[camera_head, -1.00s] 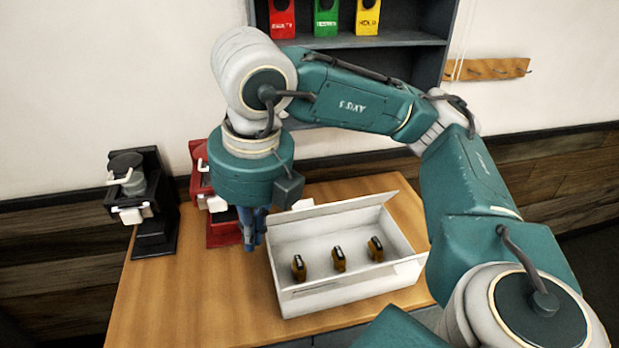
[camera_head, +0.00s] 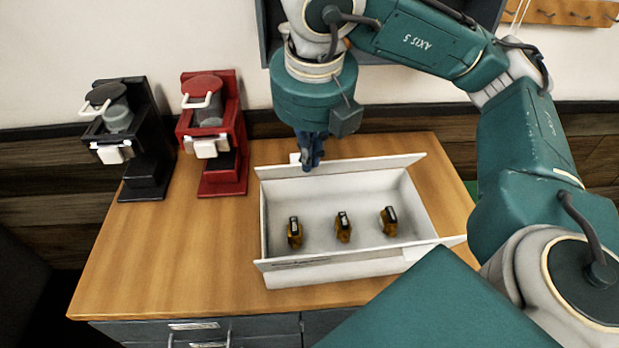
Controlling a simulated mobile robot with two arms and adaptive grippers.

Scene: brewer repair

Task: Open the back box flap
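The white box (camera_head: 282,276) stands open on the wooden table. Its back flap (camera_head: 375,163) runs along the rear edge, standing up and leaning outward. Three small brown-and-black items lie inside: one at left (camera_head: 294,232), one in the middle (camera_head: 343,227) and one at right (camera_head: 389,221). My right gripper (camera_head: 312,158) points down at the left part of the back flap, overlapping it in the picture. I cannot tell whether it touches the flap. Its blue fingers look close together, but their opening is unclear. My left gripper is out of view.
A red brewer (camera_head: 222,150) and a black brewer (camera_head: 140,150) stand left of the box. The table (camera_head: 170,260) is clear at front left. A shelf is on the wall behind my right arm, and a hook rail (camera_head: 565,12) hangs at upper right.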

